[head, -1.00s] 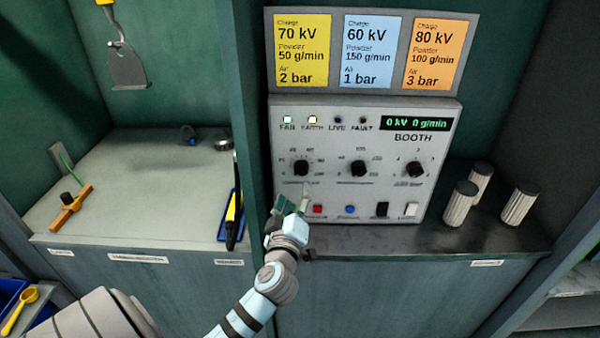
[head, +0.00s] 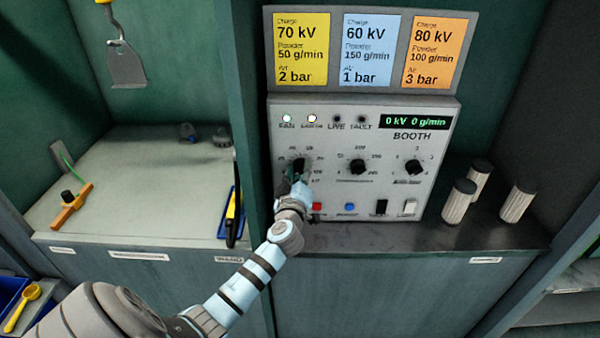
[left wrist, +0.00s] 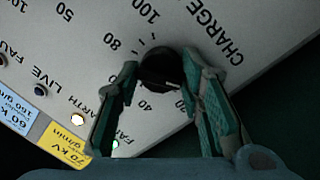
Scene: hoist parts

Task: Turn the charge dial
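The charge dial (head: 300,166) is the black knob at the left of the control panel's dial row; my gripper partly covers it in the head view. In the left wrist view the dial (left wrist: 160,68) sits between my fingertips, with the CHARGE label and scale numbers around it. My left gripper (head: 297,181) is at the panel face. In the left wrist view the left gripper (left wrist: 161,76) is open, one finger on each side of the dial, with narrow gaps apparent. The display (head: 415,122) reads 0 kV 0 g/min. My right gripper is out of view.
Two more dials (head: 358,167) (head: 414,167) sit to the right. Below are a red button (head: 316,208), a blue button (head: 350,207) and switches (head: 381,207). Yellow, blue and orange cards (head: 372,52) hang above. Ribbed cylinders (head: 459,201) stand right of the panel.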

